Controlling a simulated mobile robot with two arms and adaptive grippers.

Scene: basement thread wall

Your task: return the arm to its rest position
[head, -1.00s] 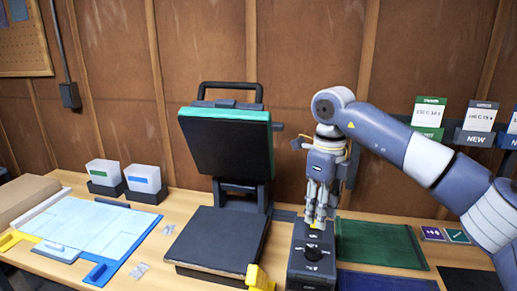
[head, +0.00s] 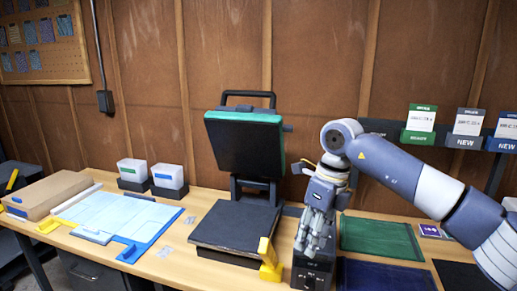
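My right gripper (head: 312,236) comes in from the right and points down in front of the wooden wall. It is just above the dark control box (head: 312,270) and hides much of its top. Its fingers look close together, but I cannot tell whether they are shut. I see nothing held in it. My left gripper is not in view.
A heat press (head: 243,145) stands open left of my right gripper, with a yellow clip (head: 269,258) at its front. A green mat (head: 380,236) and a blue mat (head: 385,276) lie to the right. Card holders (head: 465,141) stand along the back right.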

